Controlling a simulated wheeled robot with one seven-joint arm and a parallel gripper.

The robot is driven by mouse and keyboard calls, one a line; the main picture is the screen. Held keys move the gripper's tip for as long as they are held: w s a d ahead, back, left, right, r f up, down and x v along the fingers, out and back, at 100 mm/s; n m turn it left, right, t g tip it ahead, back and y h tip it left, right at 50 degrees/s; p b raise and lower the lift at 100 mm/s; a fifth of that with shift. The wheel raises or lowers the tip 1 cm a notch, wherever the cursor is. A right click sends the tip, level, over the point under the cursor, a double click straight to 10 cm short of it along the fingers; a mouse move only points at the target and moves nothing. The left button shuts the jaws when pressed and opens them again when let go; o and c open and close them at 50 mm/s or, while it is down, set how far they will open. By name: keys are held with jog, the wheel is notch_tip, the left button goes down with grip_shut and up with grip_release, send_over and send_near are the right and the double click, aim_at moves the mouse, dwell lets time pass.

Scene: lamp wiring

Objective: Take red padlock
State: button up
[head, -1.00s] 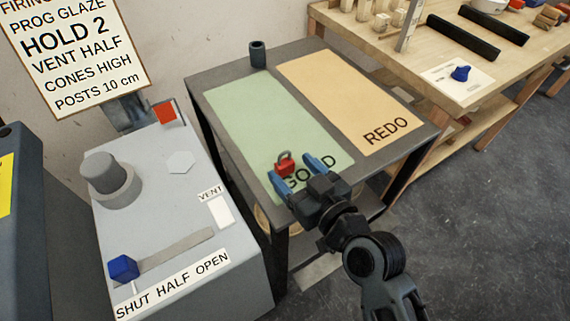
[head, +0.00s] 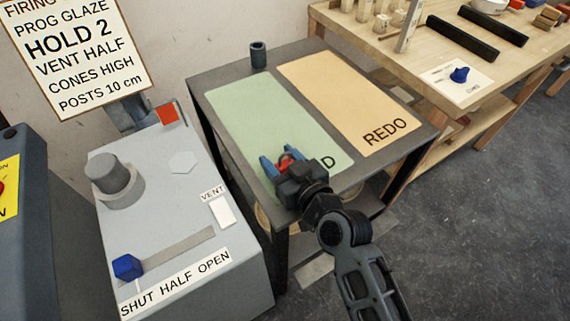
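The red padlock (head: 285,163) is on the green GOOD mat (head: 240,108) on the dark table, with its shackle showing. My gripper (head: 282,161) reaches over the near part of this mat. Its two blue fingers stand apart, one on each side of the padlock. The gripper body hides the padlock's lower part and most of the word GOOD. Whether the fingers touch the padlock is too small to tell.
The orange REDO mat (head: 345,95) lies to the right, bare. A dark cup (head: 258,55) stands at the table's back corner. A grey control box (head: 165,220) with a blue lever knob (head: 127,267) stands at left. A wooden workbench (head: 420,60) is at the back right.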

jog(key=c, duration=0.7)
jog(key=shift+o, duration=0.2)
